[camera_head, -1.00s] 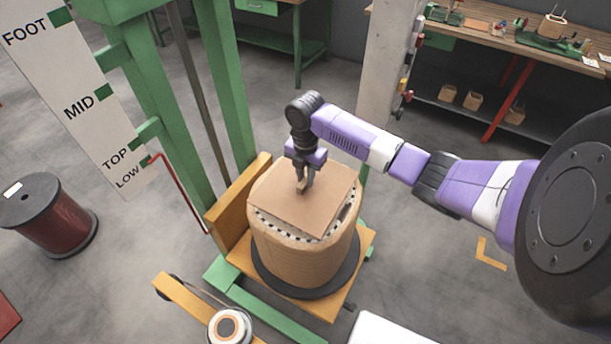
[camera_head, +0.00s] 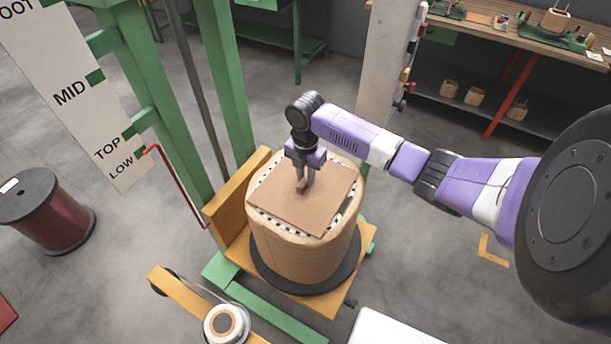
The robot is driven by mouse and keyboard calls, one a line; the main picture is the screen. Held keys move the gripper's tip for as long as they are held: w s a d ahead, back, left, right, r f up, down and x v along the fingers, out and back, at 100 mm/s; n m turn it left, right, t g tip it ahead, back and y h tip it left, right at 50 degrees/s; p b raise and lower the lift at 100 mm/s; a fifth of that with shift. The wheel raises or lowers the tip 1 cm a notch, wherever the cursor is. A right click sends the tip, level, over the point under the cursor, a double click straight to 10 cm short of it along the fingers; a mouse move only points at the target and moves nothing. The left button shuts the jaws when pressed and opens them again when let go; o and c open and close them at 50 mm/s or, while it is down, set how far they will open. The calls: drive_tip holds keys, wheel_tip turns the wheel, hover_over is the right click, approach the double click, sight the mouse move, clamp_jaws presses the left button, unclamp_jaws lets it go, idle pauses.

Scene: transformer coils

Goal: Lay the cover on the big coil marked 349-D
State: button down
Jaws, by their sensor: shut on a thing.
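The big coil (camera_head: 290,258) is a tan, wrapped cylinder standing on a dark round base on the orange platform. No marking can be read on it from here. The cover (camera_head: 283,208) is a flat, square brown sheet over the coil's top. It sits askew, and the coil's slotted rim shows along its near and right edges. I cannot tell whether it rests on the rim or hangs just above it. My gripper (camera_head: 301,187) points down at the middle of the cover, shut on a small piece there that looks like the cover's handle.
The orange platform (camera_head: 338,290) belongs to a green lift frame (camera_head: 165,110) with a board reading MID, TOP, LOW. A red wire spool (camera_head: 48,218) stands at left. A concrete pillar (camera_head: 385,60) and a workbench (camera_head: 500,35) are behind. Floor at right is open.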

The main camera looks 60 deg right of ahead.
sight(305, 178)
drive_tip(key=shift+f, duration=0.3)
drive_tip(key=c, duration=1.2)
unclamp_jaws()
wheel_tip(305, 178, up, 8)
drive_tip(key=shift+f+b, duration=0.1)
drive_tip(key=shift+b, duration=0.4)
